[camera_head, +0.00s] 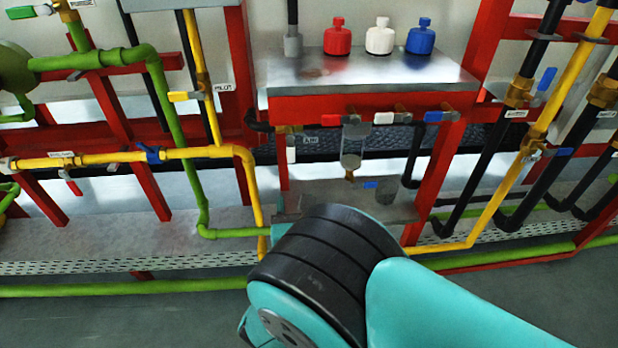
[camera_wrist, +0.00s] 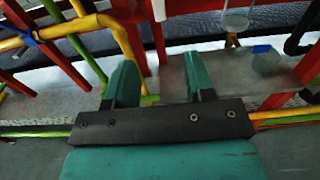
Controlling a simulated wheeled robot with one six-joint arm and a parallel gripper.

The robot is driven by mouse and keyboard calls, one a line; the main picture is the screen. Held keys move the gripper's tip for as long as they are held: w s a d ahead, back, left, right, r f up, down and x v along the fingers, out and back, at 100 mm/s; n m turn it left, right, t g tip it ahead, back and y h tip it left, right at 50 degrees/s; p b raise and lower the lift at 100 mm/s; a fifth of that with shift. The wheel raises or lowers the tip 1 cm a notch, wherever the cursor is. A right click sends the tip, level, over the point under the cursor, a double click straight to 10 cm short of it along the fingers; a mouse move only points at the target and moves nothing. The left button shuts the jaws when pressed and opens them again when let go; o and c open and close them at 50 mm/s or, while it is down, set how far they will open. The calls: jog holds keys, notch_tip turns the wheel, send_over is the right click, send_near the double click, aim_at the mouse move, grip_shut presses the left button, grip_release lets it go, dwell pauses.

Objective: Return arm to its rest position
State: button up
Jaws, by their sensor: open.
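My gripper shows in the wrist view (camera_wrist: 162,85) with its two green fingers wide apart and nothing between them. Beyond the fingers are a grey metal shelf and red frame posts. In the head view my teal and black arm reaches up from the lower right toward the pipe rack, and it hides the gripper there. I cannot tell whether the fingers touch the shelf.
A metal-topped red stand (camera_head: 372,75) bears a red bottle (camera_head: 338,38), a white bottle (camera_head: 380,37) and a blue bottle (camera_head: 421,38). A clear vessel (camera_head: 352,147) hangs below. Yellow pipes (camera_head: 120,157), green pipes (camera_head: 120,289) and red posts crowd both sides. Open floor lies in front.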

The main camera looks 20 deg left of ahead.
jog(key=w+d+r+m+g+h+p, duration=0.3)
jog(key=w+d+r+m+h, duration=0.55)
jog(key=d+m, duration=0.45)
jog(key=s+d+r+m+g+y+p, duration=0.1)
jog(key=s+d+r+m+g+p, duration=0.15)
jog(key=d+r+m+g, duration=0.5)
jog(key=s+d+r+m+g+y+p, duration=0.1)
jog(key=s+d+r+m+g, duration=0.1)
jog(key=s, duration=0.6)
jog(key=s+d+r+m+g+y+p, duration=0.2)
jog(key=s+d+r+m, duration=0.3)
jog(key=s+r, duration=0.3)
jog(key=s+d+r+m+g+y+p, duration=0.2)
jog(key=s+d+r+m, duration=0.2)
jog(key=s, duration=0.5)
notch_tip(320, 180, up, 2)
jog(key=shift+r+m, duration=0.2)
jog(key=shift+m, duration=0.85)
